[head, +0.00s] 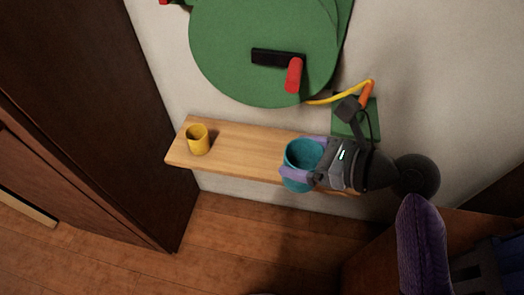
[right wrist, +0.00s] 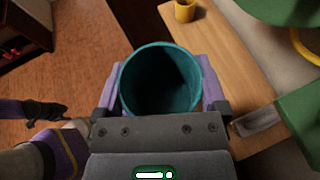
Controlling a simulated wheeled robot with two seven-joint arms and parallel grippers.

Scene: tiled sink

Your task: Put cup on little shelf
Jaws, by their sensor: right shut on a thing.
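A teal cup (head: 304,153) is upright at the right part of the little wooden shelf (head: 240,147). My right gripper (head: 304,172) is shut on the teal cup, with its purple fingers on either side. In the right wrist view the teal cup (right wrist: 160,82) shows its open, empty-looking mouth between the fingers, beside the shelf (right wrist: 218,50). Whether its base touches the shelf cannot be told. A yellow cup (head: 197,140) stands on the left end of the shelf. My left gripper does not show clearly in the head view.
A green round panel (head: 235,60) with a black and red handle hangs on the wall above the shelf. A yellow and orange cord (head: 350,93) hangs near a small green plate. A dark wooden door (head: 110,100) stands at left. The shelf's middle is clear.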

